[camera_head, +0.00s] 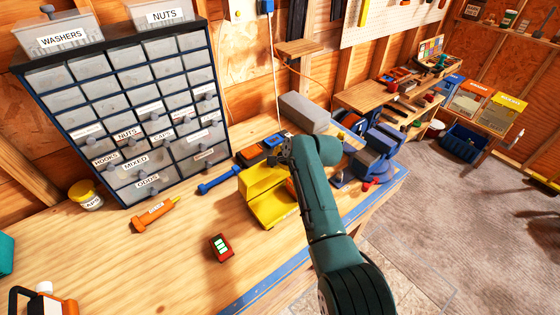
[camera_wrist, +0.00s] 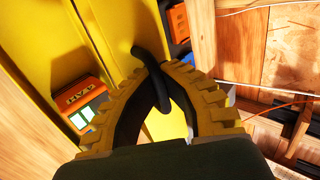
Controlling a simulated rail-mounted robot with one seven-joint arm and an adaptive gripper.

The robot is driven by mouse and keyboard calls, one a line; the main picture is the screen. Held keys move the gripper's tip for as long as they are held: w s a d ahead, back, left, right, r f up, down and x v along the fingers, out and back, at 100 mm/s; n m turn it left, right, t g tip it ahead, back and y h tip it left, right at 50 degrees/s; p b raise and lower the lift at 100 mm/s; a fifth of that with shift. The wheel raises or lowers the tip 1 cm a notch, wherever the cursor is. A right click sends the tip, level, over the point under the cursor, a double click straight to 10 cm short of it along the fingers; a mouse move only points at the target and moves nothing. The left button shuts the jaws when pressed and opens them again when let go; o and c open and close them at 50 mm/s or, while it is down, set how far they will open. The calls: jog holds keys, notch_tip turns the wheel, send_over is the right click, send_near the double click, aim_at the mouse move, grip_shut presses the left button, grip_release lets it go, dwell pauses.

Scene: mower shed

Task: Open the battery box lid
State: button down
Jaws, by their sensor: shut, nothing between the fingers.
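The yellow box (camera_head: 262,207), which I take to be the battery box, stands on the bench in the head view, partly hidden by my arm. In the wrist view its yellow panels (camera_wrist: 110,30) fill much of the upper left and middle. A curved black handle (camera_wrist: 147,55) stands out there, right at my fingertips. My gripper (camera_wrist: 163,70) is shut, its ribbed tan fingers meeting around or beside the handle without clamping it. In the head view my gripper (camera_head: 283,150) is above the far side of the box. I cannot tell how far the lid is raised.
An orange-red battery (camera_head: 221,247) with a green display lies on the bench in front. A blue tool (camera_head: 217,181), an orange tool (camera_head: 154,215) and a drawer cabinet (camera_head: 125,115) are to the left. A grey block (camera_head: 304,112) and blue vise (camera_head: 378,152) are behind and right.

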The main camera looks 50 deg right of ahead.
jog(key=shift+w+d+r, duration=0.1)
jog(key=shift+w+r, duration=0.05)
jog(key=shift+r, duration=0.25)
jog(key=c, duration=1.4)
grip_release()
jog(key=shift+o, duration=0.4)
jog(key=shift+f, duration=0.2)
jog(key=v, duration=1.2)
